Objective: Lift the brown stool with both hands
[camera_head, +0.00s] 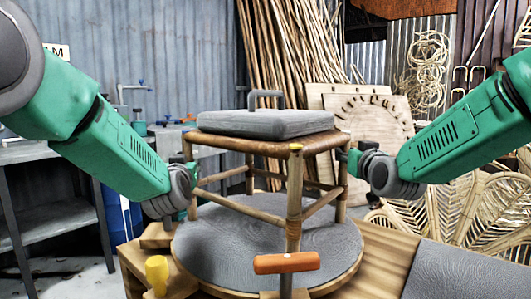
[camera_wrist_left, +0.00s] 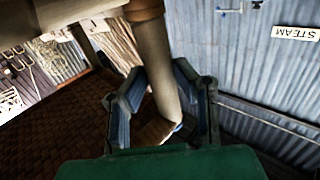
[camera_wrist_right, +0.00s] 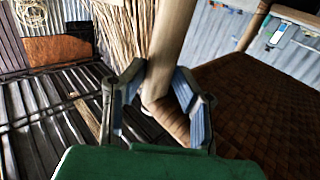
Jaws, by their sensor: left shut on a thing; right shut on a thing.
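The brown stool (camera_head: 225,143) is upright in the middle of the head view, over a round grey turntable (camera_head: 225,250). A grey slab with a handle (camera_head: 265,122) lies on its seat. My left gripper (camera_head: 189,178) is at the stool's left leg; in the left wrist view its fingers (camera_wrist_left: 163,105) are closed around a pale leg (camera_wrist_left: 160,60). My right gripper (camera_head: 346,157) is at the right leg; in the right wrist view its fingers (camera_wrist_right: 160,100) are closed around that leg (camera_wrist_right: 170,40). I cannot tell whether all the feet touch the turntable.
A yellow-topped peg (camera_head: 157,273) is at the front left. A grey mat (camera_head: 465,272) lies on the wooden bench at the right. Rattan poles (camera_head: 300,50) and wooden boards (camera_head: 370,110) stand behind.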

